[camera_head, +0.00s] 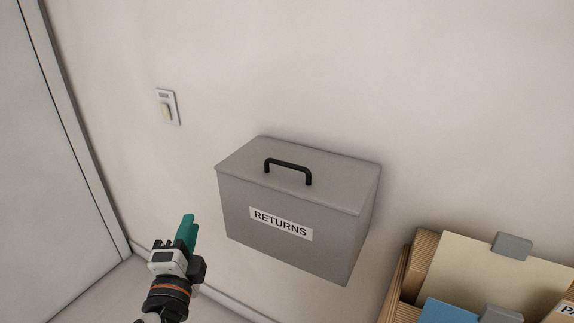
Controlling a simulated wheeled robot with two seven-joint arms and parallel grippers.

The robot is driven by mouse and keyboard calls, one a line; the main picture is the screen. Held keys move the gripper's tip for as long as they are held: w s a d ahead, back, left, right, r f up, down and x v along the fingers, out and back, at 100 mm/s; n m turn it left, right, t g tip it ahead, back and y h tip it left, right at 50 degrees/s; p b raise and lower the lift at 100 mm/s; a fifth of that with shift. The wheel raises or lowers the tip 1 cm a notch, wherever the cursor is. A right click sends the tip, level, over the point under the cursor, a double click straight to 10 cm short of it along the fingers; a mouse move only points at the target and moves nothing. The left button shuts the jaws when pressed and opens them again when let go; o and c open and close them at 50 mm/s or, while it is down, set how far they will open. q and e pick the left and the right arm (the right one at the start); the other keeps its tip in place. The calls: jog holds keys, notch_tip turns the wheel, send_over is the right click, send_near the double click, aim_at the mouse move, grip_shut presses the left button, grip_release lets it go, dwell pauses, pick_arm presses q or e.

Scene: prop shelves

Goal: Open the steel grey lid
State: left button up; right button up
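The steel grey lid (325,182) lies flat and closed on top of a grey box (270,245) fixed to the wall. A black bar handle (288,167) stands up from the middle of the lid. The box front has a white label reading "RETURNS" (281,224). My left gripper (188,230), with teal fingers, is at the lower left, in front of the box's left side in the picture and apart from the handle. Its fingers overlap in this view, so I cannot tell how far apart they are. My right gripper is not in view.
A wooden rack (401,279) with folders and grey clips (512,245) stands at the lower right. A light switch (168,107) is on the wall at the upper left. A pale door or panel (45,170) is at the far left. The wall above the box is clear.

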pick_arm(q)
jog(key=d+r+m+t+h, duration=0.3)
jog(key=d+r+m+h, duration=0.4)
jog(key=r+m+h, duration=0.75)
jog(key=m+g+y, duration=0.1)
jog(key=m+g, duration=1)
jog(key=m, duration=2.1)
send_near(285, 166)
jog(key=p+x, duration=0.3)
jog(key=x, duration=0.6)
jog(key=shift+w+d+r, duration=0.1)
jog(key=shift+w, duration=0.05)
jog(key=shift+w+d+f, duration=0.3)
jog(key=shift+w+d, duration=0.15)
jog(key=shift+c, duration=0.6)
grip_shut()
